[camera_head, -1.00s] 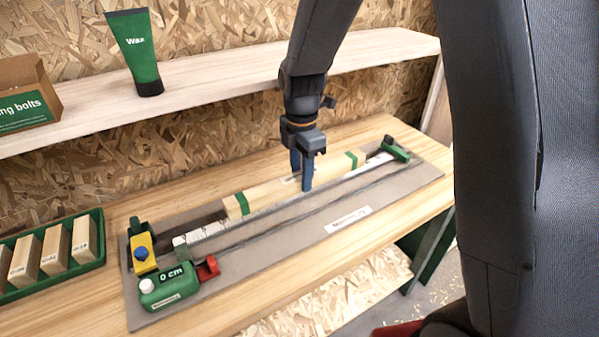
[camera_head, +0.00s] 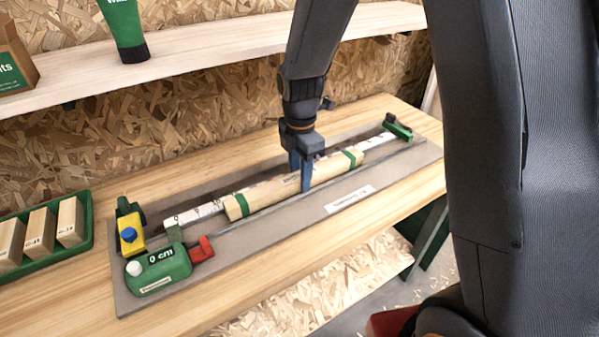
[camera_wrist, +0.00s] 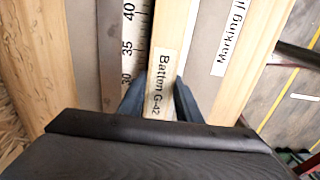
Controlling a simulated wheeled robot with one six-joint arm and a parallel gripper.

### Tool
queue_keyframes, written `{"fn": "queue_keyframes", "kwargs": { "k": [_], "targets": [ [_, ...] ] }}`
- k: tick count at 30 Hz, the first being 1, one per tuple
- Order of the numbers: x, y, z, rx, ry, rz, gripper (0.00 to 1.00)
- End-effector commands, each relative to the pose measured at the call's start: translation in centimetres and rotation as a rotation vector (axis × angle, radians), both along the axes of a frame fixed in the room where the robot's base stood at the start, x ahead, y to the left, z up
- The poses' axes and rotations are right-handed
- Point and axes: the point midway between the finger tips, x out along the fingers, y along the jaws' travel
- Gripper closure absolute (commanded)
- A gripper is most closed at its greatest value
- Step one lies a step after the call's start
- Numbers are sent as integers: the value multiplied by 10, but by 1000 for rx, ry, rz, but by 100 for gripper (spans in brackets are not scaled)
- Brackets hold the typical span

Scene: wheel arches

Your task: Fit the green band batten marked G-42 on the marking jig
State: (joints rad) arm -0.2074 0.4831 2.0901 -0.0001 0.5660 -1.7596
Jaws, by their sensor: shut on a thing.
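The batten G-42 (camera_head: 268,196) is a pale wooden bar with a green band near each end. My gripper (camera_head: 303,180) is shut on it around the middle. The batten lies along the marking jig (camera_head: 270,240), in front of its white ruler (camera_head: 196,213). Whether it rests on the jig or hangs just above is hard to tell. In the wrist view the label on the batten (camera_wrist: 161,70) reads "Batten G-42", between my fingers, beside the ruler's 30 to 40 marks (camera_wrist: 133,45). The jig has a green "0 cm" block (camera_head: 160,270) at its left end.
A yellow clamp with a blue knob (camera_head: 130,236) and a red piece (camera_head: 201,250) stand at the jig's left end. A green stop (camera_head: 397,130) is at the far right end. A green tray (camera_head: 88,210) of wooden blocks sits left. A shelf (camera_head: 230,42) runs behind.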

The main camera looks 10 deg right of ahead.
Motion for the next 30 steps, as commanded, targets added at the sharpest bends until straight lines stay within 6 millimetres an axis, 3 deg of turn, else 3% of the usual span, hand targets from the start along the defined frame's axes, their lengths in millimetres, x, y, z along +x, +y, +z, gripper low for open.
{"fn": "queue_keyframes", "kwargs": {
  "k": [8, 9, 12, 23, 30],
  "targets": [
    [-1, 0, -5, -1, 4, 0, 91],
    [-2, 0, -5, -1, 5, 0, 64],
    [-2, 0, -5, -1, 6, 1, 47],
    [-1, 1, -6, 0, 3, 2, 47],
    [0, 1, 16, 1, -3, 2, 47]
  ]
}}
